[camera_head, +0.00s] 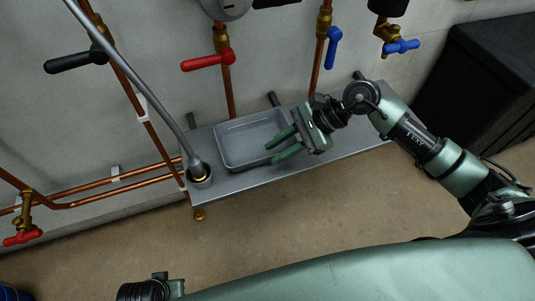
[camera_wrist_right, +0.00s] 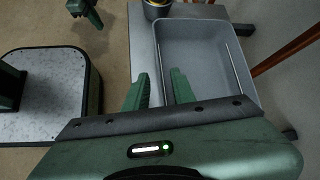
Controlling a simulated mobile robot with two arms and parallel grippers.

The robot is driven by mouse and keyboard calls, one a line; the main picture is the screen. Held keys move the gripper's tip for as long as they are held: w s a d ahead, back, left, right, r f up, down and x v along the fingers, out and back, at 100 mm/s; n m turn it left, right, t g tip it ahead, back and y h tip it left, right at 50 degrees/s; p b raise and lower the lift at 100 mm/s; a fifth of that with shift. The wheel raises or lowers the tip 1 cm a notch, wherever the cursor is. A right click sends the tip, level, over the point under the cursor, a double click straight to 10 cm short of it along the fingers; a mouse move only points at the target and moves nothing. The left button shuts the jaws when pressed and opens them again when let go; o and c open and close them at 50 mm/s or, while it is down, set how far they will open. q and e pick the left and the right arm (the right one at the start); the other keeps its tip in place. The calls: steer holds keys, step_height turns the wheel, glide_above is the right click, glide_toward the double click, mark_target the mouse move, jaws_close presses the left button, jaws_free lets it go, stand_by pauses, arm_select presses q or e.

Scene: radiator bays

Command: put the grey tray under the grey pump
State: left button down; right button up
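The grey tray (camera_head: 224,150) lies flat on a grey shelf on the wall; it also shows in the right wrist view (camera_wrist_right: 205,28). It looks empty. My right gripper (camera_head: 273,152) is open at the tray's front right. In the right wrist view its fingers (camera_wrist_right: 160,76) seem to straddle the tray's near rim, one over the inside and one outside; contact cannot be told. A round grey body (camera_head: 226,8), perhaps the grey pump, is cut off at the top of the head view. My left gripper (camera_wrist_right: 86,12) seems partly in view, away from the tray.
A grey cup (camera_head: 199,178) with a grey hose stands at the shelf's (camera_head: 340,146) left end. Copper pipes with a black handle (camera_head: 76,62), red handle (camera_head: 207,61) and blue handles (camera_head: 333,46) run behind. A black box (camera_head: 480,80) stands right. The floor in front is clear.

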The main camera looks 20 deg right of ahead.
arm_select(q)
steer(key=shift+s+f, duration=0.1)
steer(key=shift+f, duration=0.2)
arm_select(e)
steer(key=v, duration=0.8)
arm_select(q)
steer(key=shift+d+r, duration=0.1)
